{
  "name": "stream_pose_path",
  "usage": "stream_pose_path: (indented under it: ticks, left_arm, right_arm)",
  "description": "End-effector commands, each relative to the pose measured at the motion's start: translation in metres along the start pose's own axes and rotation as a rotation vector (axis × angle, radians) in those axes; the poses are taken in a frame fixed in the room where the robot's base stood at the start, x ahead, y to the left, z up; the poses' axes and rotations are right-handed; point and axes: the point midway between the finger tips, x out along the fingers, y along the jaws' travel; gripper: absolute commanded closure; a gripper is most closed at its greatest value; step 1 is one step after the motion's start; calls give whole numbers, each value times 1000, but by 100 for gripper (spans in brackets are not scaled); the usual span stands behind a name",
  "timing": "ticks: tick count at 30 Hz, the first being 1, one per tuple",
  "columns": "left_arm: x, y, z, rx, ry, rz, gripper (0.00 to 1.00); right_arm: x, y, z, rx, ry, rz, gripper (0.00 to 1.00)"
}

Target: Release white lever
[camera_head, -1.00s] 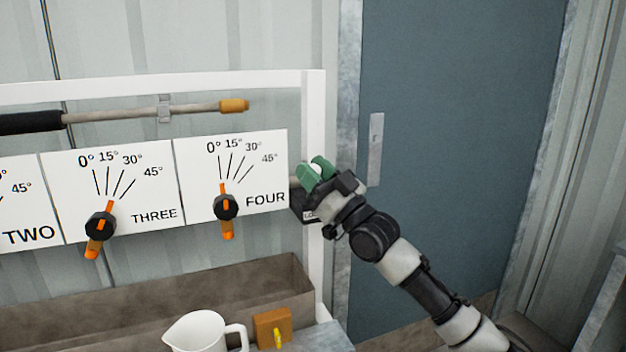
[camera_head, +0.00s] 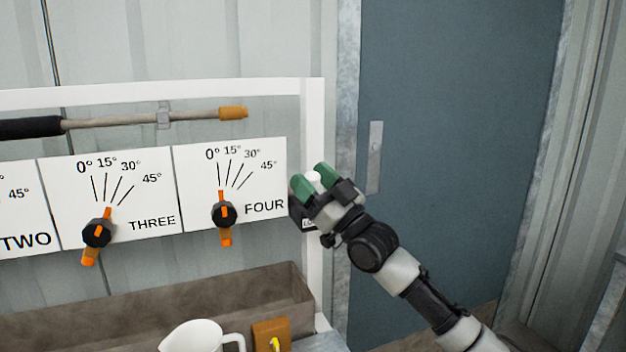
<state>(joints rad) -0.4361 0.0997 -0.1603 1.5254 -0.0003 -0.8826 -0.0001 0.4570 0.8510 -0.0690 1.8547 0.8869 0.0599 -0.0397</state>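The white lever (camera_head: 314,179) shows as a small white end between the green fingertips of my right gripper. The rest of it is hidden behind the gripper. My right gripper (camera_head: 313,182) is at the right end of the panel row, just right of the FOUR panel, in front of the white frame post. Its two green fingers are spread on either side of the white end, with a visible gap. A dark box (camera_head: 300,216) with a partly hidden label sits just below and behind the gripper. My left gripper is out of view.
Panels THREE (camera_head: 110,204) and FOUR (camera_head: 231,186) carry black and orange dials. A rod with an orange tip (camera_head: 233,113) hangs above. A white jug (camera_head: 194,337) and brown block (camera_head: 271,334) are below. A blue-grey door (camera_head: 450,150) is at right.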

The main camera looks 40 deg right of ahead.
Motion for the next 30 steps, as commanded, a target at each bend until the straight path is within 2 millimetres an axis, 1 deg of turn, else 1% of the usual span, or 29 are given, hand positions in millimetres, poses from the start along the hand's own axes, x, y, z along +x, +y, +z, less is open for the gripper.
stream_pose_path:
  ticks: [7,11,12,14,21,24,30]
  left_arm:
    - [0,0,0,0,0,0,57]
    - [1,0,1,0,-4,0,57]
    - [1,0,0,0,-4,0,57]
    - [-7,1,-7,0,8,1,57]
    - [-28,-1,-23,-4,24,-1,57]
    - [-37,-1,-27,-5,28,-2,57]
    - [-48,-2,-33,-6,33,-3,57]
  right_arm:
    - [0,1,0,-2,0,1,44]
    - [-9,1,1,-1,-1,1,44]
    - [-14,1,1,-1,-1,1,44]
    - [-23,0,2,-2,-3,1,44]
    - [-66,0,3,-2,-5,1,44]
    - [-81,0,2,-1,-5,0,44]
    - [-102,0,1,-1,-2,1,44]
